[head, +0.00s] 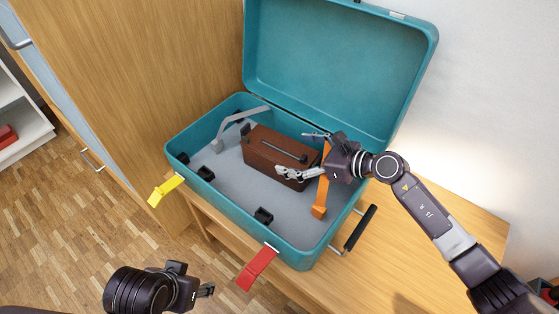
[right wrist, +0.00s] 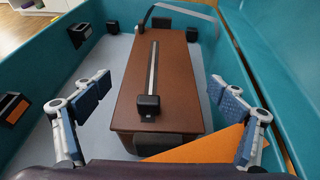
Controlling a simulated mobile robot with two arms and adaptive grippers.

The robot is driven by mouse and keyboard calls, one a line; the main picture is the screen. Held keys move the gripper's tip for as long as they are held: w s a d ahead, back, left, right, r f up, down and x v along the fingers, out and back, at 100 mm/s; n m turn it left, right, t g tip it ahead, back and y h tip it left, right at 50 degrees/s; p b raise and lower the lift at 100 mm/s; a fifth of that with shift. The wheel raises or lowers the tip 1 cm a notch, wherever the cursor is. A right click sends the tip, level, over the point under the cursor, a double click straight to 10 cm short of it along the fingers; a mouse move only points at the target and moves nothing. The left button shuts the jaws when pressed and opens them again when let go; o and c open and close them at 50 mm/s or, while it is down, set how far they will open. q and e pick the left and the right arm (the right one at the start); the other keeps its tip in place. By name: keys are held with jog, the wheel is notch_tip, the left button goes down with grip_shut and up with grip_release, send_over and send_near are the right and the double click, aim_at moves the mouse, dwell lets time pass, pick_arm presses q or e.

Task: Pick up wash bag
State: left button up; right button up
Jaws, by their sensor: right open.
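The wash bag (head: 270,155) is a brown box-shaped bag with a dark strip along its top. It lies inside the open teal suitcase (head: 225,206). My right gripper (head: 302,153) is open and empty at the right end of the bag. In the right wrist view, the bag (right wrist: 178,88) lies ahead between my two spread fingers (right wrist: 158,110), with its near end close to them. My left gripper (head: 207,291) is low in the head view, outside the suitcase and away from the bag; its opening is unclear.
The suitcase lid (head: 340,50) stands open behind. An orange strap (head: 319,205) lies beside the bag, and a grey strap (head: 222,130) arches at its left. Yellow (head: 165,189) and red (head: 257,267) straps hang over the front wall. A wooden cabinet (head: 140,80) stands left.

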jog(key=x, duration=0.3)
jog(key=shift+w+a+f, duration=0.1)
jog(key=shift+a+f, duration=0.1)
jog(key=shift+r, duration=0.1)
jog(key=c, duration=1.5)
